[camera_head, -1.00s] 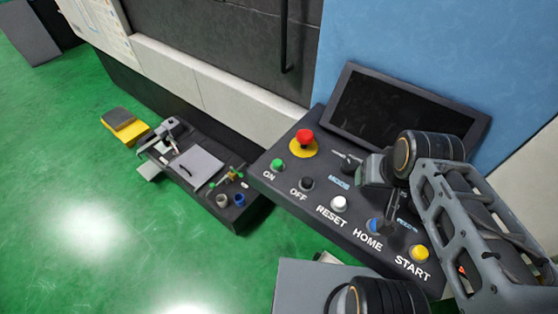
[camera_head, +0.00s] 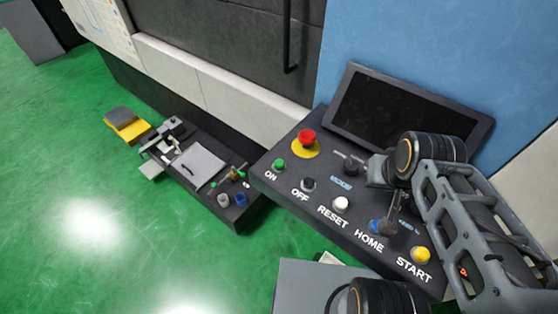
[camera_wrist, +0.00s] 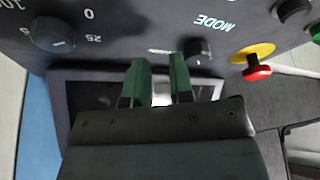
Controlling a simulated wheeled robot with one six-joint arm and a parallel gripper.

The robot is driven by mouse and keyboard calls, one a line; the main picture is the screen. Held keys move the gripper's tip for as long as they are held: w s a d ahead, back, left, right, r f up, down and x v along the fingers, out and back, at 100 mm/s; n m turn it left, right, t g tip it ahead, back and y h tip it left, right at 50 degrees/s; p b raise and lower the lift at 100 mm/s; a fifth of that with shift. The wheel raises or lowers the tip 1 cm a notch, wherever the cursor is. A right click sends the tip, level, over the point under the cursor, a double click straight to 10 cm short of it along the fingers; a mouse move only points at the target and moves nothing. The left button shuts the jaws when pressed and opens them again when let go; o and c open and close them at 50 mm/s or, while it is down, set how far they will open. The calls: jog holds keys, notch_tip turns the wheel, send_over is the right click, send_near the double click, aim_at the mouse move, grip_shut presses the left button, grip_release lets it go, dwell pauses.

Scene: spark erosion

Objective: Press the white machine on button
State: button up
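The green ON button (camera_head: 278,165) is at the left end of the dark control panel (camera_head: 300,207), above its ON label. It also shows at the right edge in the wrist view (camera_wrist: 316,33). The white button (camera_head: 340,204) is the one labelled RESET. My gripper (camera_wrist: 158,70) is over the right half of the panel, well to the right of the ON button in the head view. Its two green fingers are a little apart with nothing visible between them.
A red emergency stop (camera_head: 306,138) on a yellow disc sits close to the ON button. The OFF button (camera_head: 307,184) and yellow START button (camera_head: 420,255) are on the same panel. A dark screen (camera_head: 395,110) stands behind it. A tray of tools (camera_head: 238,211) is at left.

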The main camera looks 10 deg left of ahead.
grip_shut()
dwell(0.9)
